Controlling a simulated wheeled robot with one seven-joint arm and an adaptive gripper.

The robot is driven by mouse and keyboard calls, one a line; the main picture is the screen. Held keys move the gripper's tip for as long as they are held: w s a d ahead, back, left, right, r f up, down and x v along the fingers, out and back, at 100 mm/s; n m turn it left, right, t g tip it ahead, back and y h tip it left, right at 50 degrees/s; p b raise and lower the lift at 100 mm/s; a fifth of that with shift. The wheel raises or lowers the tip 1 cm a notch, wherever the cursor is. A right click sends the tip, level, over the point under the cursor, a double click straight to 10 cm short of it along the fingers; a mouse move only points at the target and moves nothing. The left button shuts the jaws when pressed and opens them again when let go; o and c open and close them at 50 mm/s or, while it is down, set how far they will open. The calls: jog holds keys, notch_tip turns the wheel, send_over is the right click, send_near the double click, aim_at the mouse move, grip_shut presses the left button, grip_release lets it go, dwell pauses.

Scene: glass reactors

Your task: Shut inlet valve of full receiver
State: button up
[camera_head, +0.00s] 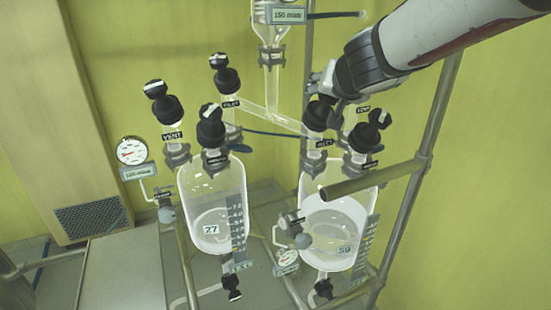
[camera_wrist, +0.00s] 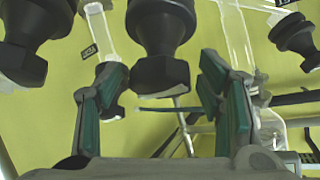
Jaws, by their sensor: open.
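Two clear glass receivers stand side by side in the head view: the left one (camera_head: 200,190) marked 27 and the right one (camera_head: 350,180) marked 59. The right one has a pale white fill in its lower body; exact levels are hard to read. The left inlet valve (camera_head: 224,76) is a black knob over its tag. The right inlet valve (camera_head: 316,118) stands below my gripper (camera_head: 325,85), which partly hides it. In the wrist view my gripper (camera_wrist: 165,85) is open, its green-padded fingers on either side of the lower end of a black knob (camera_wrist: 160,45). Contact is unclear.
Other black knobs crowd close: the vent valve (camera_head: 160,100), a front knob (camera_head: 211,125) and a right knob (camera_head: 370,132). A glass cross tube (camera_head: 270,120) joins the inlets. A pressure gauge (camera_head: 131,150) is at left.

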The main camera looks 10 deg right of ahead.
jog(key=shift+a+n+y+b, duration=0.1)
jog(key=shift+n+y+b, duration=0.4)
jog(key=shift+n, duration=0.1)
jog(key=shift+d+n+b, duration=0.2)
jog(key=shift+n+b, duration=0.2)
jog(key=shift+b, duration=0.05)
jog(key=shift+w+n+y+b, duration=0.1)
jog(key=shift+n+y+b, duration=0.2)
